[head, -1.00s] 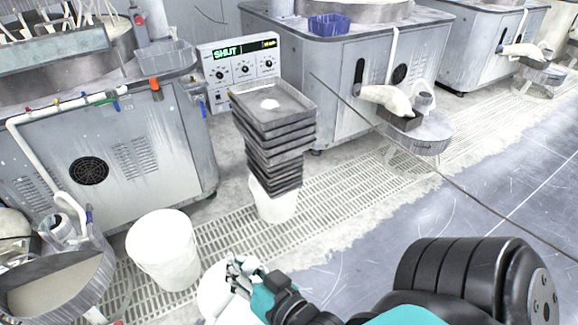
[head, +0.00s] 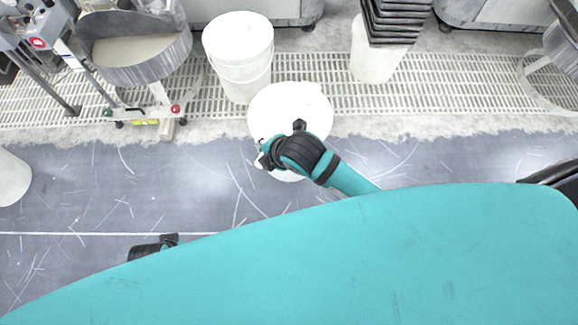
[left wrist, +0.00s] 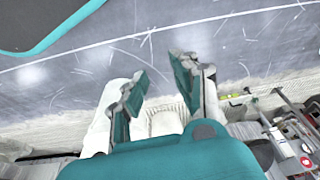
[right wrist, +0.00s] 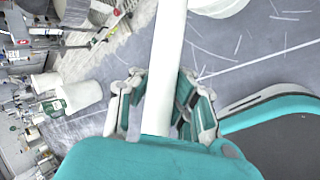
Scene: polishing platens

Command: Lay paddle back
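A long, plain white bar, which looks like the paddle's handle (right wrist: 168,45), runs between the fingers of my right gripper (right wrist: 160,105) in the right wrist view. The fingers sit close on both sides of it. The paddle's far end is out of that view. In the head view my right gripper (head: 265,156) is over the near edge of a white round bucket (head: 290,100), and the handle is hard to tell from the white behind it. My left gripper (left wrist: 163,75) is open and empty in the left wrist view.
A tall white bucket (head: 238,60) stands behind, and another (head: 375,55) is under the stacked dark trays (head: 390,20). A round metal basin (head: 135,55) on a wheeled stand is at the upper left. The grey floor (head: 90,190) is mostly clear.

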